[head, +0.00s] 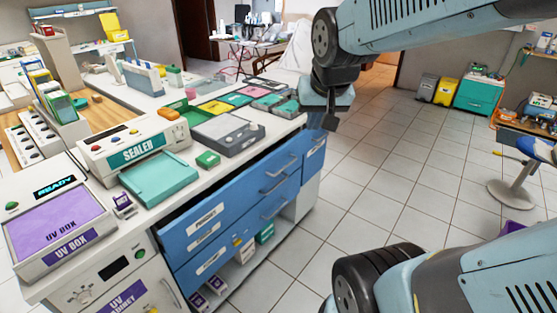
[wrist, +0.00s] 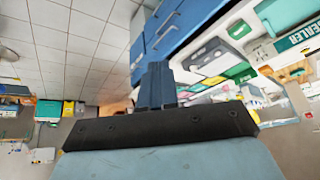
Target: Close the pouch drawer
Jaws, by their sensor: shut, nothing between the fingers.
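A blue drawer bank (head: 235,210) stands under the white counter, its fronts carrying white labels and metal handles. The top drawer front (head: 240,192) has a dark gap along its upper left edge and seems to stand out a little. Its label is too small to read surely, so I cannot tell which drawer is the pouch drawer. My gripper (head: 329,122) points down, shut and empty, beside the counter's right end and apart from the drawers. In the wrist view its dark fingers (wrist: 157,85) are together, with the blue drawer fronts (wrist: 170,28) beyond them.
The counter holds a sealer (head: 135,148), a teal tray (head: 158,180), a grey box (head: 228,132) and a purple-topped UV box (head: 60,222). An open shelf with small boxes lies below the drawers. Tiled floor (head: 390,165) to the right is clear; a stool (head: 515,190) stands far right.

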